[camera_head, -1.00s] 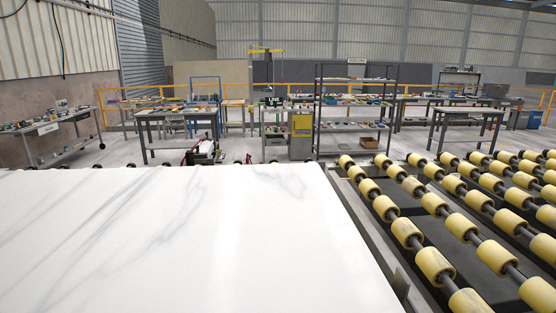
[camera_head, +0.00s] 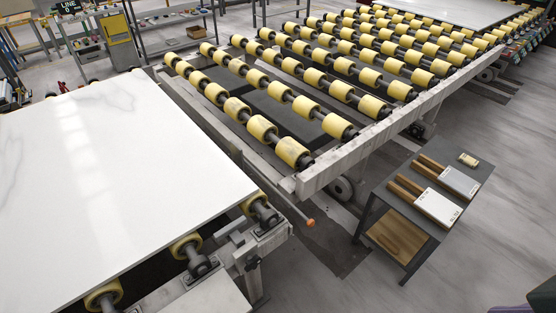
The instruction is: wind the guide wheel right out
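Yellow wheels on dark shafts stand along the near edge of the white marble slab (camera_head: 110,150): one by its right corner (camera_head: 256,205), one further left (camera_head: 185,246) and one at the bottom (camera_head: 104,296). I cannot tell which of them, if any, is the guide wheel. A small black star-shaped knob (camera_head: 252,262) sits on the grey frame end below the corner wheel. A rod with an orange tip (camera_head: 310,222) sticks out from the roller table's corner. Neither of my grippers is in view.
A roller table (camera_head: 390,140) with rows of yellow rollers stands beyond the slab. A grey side table (camera_head: 450,162) holds two wood-backed pads and a small block. Open grey floor (camera_head: 460,260) lies on the right. A dark, unclear shape (camera_head: 543,297) shows in the bottom right corner.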

